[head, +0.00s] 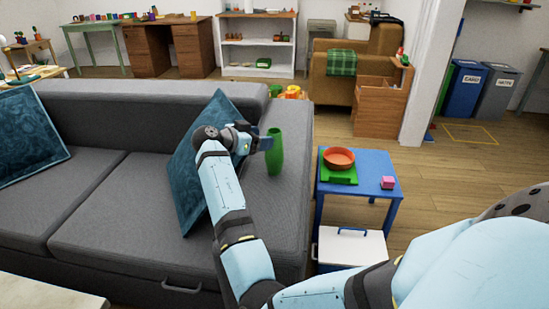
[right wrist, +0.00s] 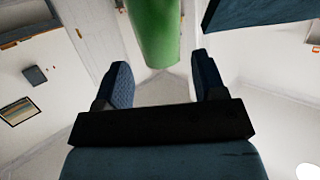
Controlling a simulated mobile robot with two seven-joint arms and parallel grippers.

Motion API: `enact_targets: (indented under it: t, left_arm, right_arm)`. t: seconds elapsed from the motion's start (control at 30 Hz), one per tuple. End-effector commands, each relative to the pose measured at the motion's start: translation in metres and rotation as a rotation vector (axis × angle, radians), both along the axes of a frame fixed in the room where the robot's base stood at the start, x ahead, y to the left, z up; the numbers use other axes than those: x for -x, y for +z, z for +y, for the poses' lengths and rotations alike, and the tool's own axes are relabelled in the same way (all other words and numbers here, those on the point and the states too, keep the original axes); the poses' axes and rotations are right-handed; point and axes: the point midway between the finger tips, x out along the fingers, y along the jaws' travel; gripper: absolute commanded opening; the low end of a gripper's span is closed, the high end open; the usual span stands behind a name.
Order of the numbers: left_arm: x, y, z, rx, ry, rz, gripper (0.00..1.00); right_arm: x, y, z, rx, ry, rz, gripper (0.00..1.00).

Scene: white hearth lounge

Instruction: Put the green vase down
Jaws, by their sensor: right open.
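The green vase (head: 275,155) appears upright at the right end of the grey sofa, over its armrest (head: 290,200); I cannot tell exactly how its base rests. My right gripper (head: 262,144) is just left of the vase, at its upper part. In the right wrist view the vase (right wrist: 153,35) shows just beyond the open fingers (right wrist: 162,80), with gaps on both sides and no finger touching it. My left gripper is not in view.
A teal cushion (head: 203,150) leans on the sofa close to my right arm. A blue side table (head: 365,198) right of the sofa holds an orange bowl (head: 339,157) on a green item and a pink cube (head: 388,182). A white box (head: 350,248) stands below.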

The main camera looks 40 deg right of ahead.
Motion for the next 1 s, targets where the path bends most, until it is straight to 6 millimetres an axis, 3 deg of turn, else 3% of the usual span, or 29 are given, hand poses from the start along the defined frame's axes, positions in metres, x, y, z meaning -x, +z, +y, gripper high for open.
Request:
enact_targets:
  t: [0.4, 0.7, 0.77, 1.0]
  left_arm:
    - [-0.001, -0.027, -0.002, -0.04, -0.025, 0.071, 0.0]
    - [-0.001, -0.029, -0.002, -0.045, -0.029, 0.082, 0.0]
    - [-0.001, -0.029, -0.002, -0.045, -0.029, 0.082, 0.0]
    - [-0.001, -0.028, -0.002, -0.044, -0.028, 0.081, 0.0]
  right_arm:
    - [0.005, -0.013, -0.047, 0.001, -0.001, -0.001, 0.64]
    - [0.006, -0.014, -0.054, 0.0, 0.001, 0.0, 0.64]
    - [0.006, -0.014, -0.054, 0.0, 0.001, 0.0, 0.55]
    - [0.006, -0.013, -0.053, 0.001, 0.001, -0.001, 0.0]
